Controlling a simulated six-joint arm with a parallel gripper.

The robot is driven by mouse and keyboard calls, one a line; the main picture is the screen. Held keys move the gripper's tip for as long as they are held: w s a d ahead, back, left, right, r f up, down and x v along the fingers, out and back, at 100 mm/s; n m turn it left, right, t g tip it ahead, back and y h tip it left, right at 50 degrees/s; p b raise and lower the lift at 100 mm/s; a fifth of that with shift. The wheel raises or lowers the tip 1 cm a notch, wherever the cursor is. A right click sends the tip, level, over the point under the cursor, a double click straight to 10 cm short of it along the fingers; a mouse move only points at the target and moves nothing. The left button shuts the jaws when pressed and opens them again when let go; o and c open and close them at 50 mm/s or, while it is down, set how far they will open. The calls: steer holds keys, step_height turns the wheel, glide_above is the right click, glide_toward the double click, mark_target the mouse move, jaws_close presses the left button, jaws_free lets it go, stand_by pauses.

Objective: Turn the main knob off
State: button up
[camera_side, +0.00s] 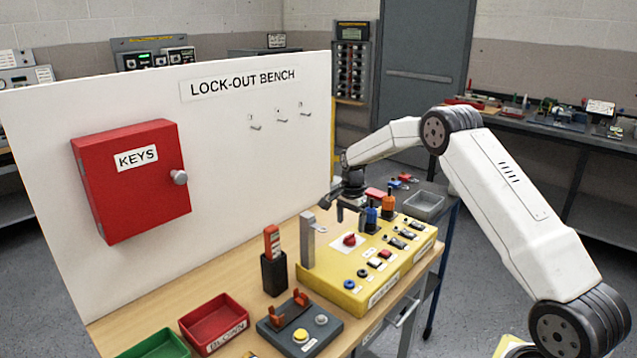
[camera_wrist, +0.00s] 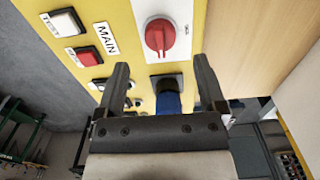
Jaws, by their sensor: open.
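The red knob (camera_side: 349,239) sits on a white plate on the yellow panel (camera_side: 338,290). In the wrist view the knob (camera_wrist: 160,37) shows a raised grip bar running roughly up and down the picture. Small lettering beside it is too small to read. A MAIN label (camera_wrist: 106,38) lies left of its plate. My gripper (camera_side: 340,208) is above the panel, near the knob. In the wrist view my gripper (camera_wrist: 162,78) is open and empty. The knob is beyond the fingertips, roughly centred between them, and not touched.
A blue plug (camera_wrist: 168,101) and an orange one (camera_side: 389,204) stand behind the knob. A grey post (camera_side: 307,240) rises at the panel's left. A red key box (camera_side: 132,180) hangs on the white board. Red (camera_side: 214,324) and green bins sit on the bench.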

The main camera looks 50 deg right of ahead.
mark_target(350, 235)
steer(key=shift+f, duration=2.35)
jaws_close()
